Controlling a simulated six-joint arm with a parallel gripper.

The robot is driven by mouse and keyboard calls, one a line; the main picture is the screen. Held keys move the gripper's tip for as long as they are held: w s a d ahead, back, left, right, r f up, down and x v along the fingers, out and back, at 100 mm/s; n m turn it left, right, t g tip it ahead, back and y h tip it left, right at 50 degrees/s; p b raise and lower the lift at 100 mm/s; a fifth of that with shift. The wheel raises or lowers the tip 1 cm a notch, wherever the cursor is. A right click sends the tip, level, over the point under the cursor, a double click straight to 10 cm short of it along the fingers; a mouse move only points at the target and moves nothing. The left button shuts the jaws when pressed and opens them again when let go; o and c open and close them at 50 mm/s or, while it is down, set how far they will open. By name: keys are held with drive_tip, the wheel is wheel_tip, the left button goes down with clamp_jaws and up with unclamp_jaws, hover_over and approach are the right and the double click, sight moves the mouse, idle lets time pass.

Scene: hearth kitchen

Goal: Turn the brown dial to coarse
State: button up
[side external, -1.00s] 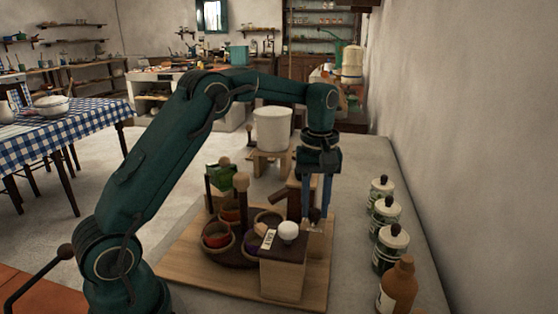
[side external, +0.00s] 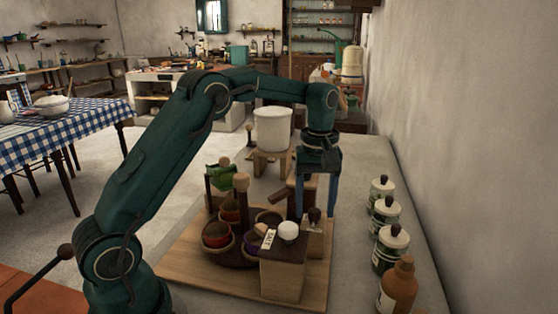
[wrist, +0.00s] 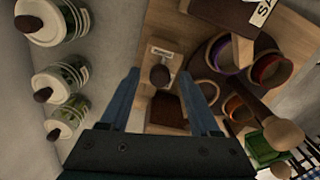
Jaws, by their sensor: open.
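The brown dial (wrist: 160,75) is a dark round knob on a wooden block beside a small pale label (wrist: 162,52), whose writing I cannot read. In the side view the dial (side external: 314,215) stands on its block near the right side of the wooden board. My gripper (side external: 315,210) points down with its two blue fingers spread, one on each side of the dial. In the wrist view the gripper (wrist: 159,72) is open, and the dial shows between the fingers with space on both sides. I cannot tell whether the fingertips reach down to its level.
Round bowls (side external: 216,235) and a wooden post (side external: 242,198) stand left. Lidded jars (side external: 384,213) and a brown bottle (side external: 397,287) line the right.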

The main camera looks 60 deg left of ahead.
sight(315, 211)
drive_tip(key=shift+r, duration=2.55)
drive_tip(key=s+d+r+m+t, duration=0.3)
drive_tip(key=s+d+r, duration=0.2)
drive_tip(key=s+r, duration=0.4)
drive_tip(key=s+d+f+m+t, duration=0.1)
drive_tip(key=s+f+m+t, duration=0.1)
drive_tip(key=s+f+m, duration=0.6)
drive_tip(key=s, duration=0.2)
drive_tip(key=shift+s+d+t, duration=0.3)
